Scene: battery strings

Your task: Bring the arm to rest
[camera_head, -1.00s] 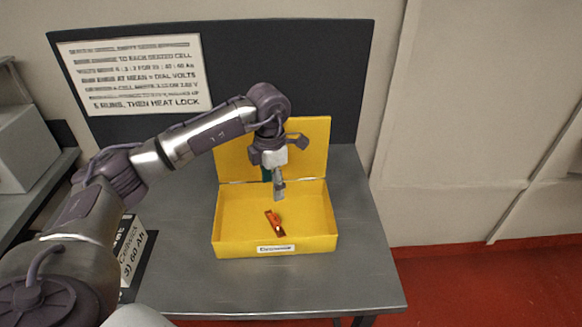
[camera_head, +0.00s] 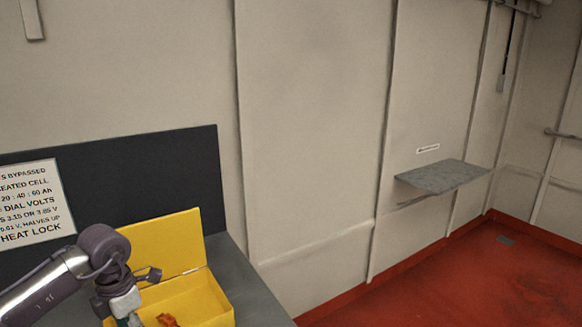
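My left arm (camera_head: 45,290) comes in from the lower left and reaches over an open yellow box (camera_head: 205,295). My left gripper (camera_head: 132,319) hangs down over the box at the bottom edge of the picture. Its fingertips are cut off or too small to read, so I cannot tell whether it is open or shut. An orange item (camera_head: 168,320) shows inside the box, right of the gripper and partly cut off by the frame. My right gripper is not in view.
The box stands on a grey table (camera_head: 252,290) before a dark panel (camera_head: 150,165) with a printed sign (camera_head: 30,205). A small grey wall shelf (camera_head: 443,177) is at the right and looks empty. Open red floor (camera_head: 480,275) lies right of the table.

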